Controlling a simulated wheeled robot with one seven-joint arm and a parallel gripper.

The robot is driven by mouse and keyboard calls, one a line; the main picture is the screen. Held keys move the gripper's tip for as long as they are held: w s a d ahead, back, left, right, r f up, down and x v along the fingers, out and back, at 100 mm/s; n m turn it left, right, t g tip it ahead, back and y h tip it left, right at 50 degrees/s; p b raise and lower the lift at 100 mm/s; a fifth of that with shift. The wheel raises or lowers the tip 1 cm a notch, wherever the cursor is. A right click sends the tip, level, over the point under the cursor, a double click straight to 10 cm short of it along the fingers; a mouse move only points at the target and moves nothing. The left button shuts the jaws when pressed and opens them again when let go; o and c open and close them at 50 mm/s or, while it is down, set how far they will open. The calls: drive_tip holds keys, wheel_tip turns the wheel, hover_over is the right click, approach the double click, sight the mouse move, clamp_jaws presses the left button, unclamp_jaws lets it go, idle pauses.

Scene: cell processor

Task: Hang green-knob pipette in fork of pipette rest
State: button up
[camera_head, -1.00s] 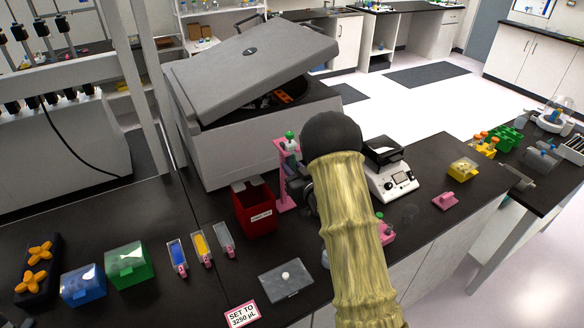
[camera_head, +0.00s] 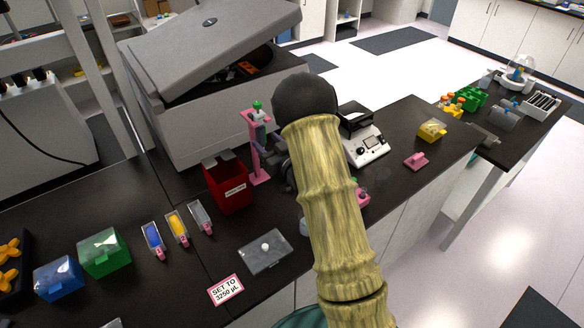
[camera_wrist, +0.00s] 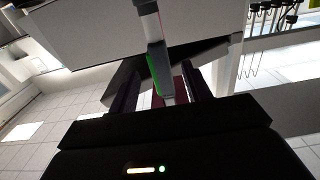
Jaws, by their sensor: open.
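The green-knob pipette (camera_head: 257,106) stands upright at the pink pipette rest (camera_head: 252,148), its knob at the top of the rest; it appears to sit in the fork, but the contact is too small to tell. My gripper (camera_head: 279,150) is just right of the rest, mostly hidden behind my arm. In the wrist view, my gripper (camera_wrist: 160,92) has its two dark fingers apart. A grey shaft with a green glint, likely the pipette (camera_wrist: 151,28), shows between and beyond them, with gaps on both sides.
A red bin (camera_head: 226,188) stands just left of the rest, and a large grey-lidded machine (camera_head: 210,125) is behind. A white device (camera_head: 365,147) is to the right. A clear-lidded box (camera_head: 265,252) and a "SET TO 3250 µL" sign (camera_head: 226,290) lie in front.

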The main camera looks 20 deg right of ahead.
drive_tip(key=b+v, duration=0.1)
drive_tip(key=v, duration=1.3)
drive_tip(key=shift+s, duration=0.3)
drive_tip(key=shift+d, duration=0.1)
drive_tip(key=s+a+m+g+h, duration=0.1)
drive_tip(key=s+a+g+h, duration=0.1)
drive_tip(key=s+g, duration=0.5)
drive_tip(key=s+a+m+g+h, duration=0.2)
drive_tip(key=s+g+h, duration=0.1)
drive_tip(key=s+g, duration=0.4)
drive_tip(key=shift+s+a+m+g+h, duration=0.3)
drive_tip(key=shift+s, duration=0.95)
drive_tip(key=shift+w+f, duration=0.1)
drive_tip(key=shift+f, duration=0.1)
